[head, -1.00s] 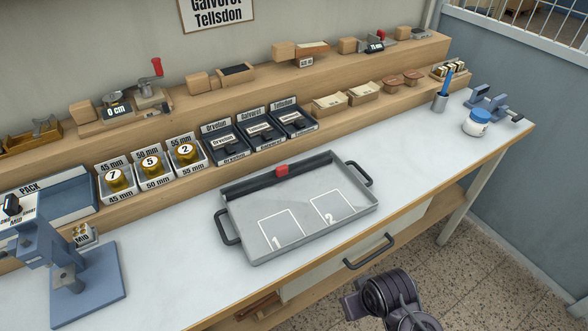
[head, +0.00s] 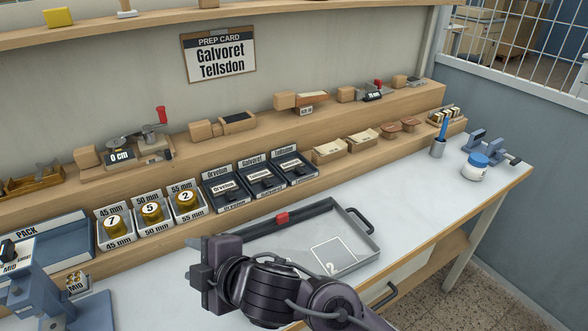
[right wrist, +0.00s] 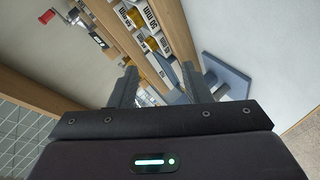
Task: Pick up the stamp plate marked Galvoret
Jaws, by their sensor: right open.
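The Galvoret stamp plate (head: 260,176) is a dark plate with a small label, lying in the middle one of three dark trays at the foot of the wooden riser. The tray to its left is marked Orvelon or similar, and the one to its right Tellsdon. My right gripper (head: 197,272) is in front of and below these trays, over the left part of the large grey tray, apart from the plate. In the right wrist view my right gripper (right wrist: 157,70) is open with nothing between its fingers; the plate does not show there. My left gripper is not in view.
Brass rolls (head: 151,212) stand in boxes left of the plates. A blue press (head: 45,290) stands at the lower left.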

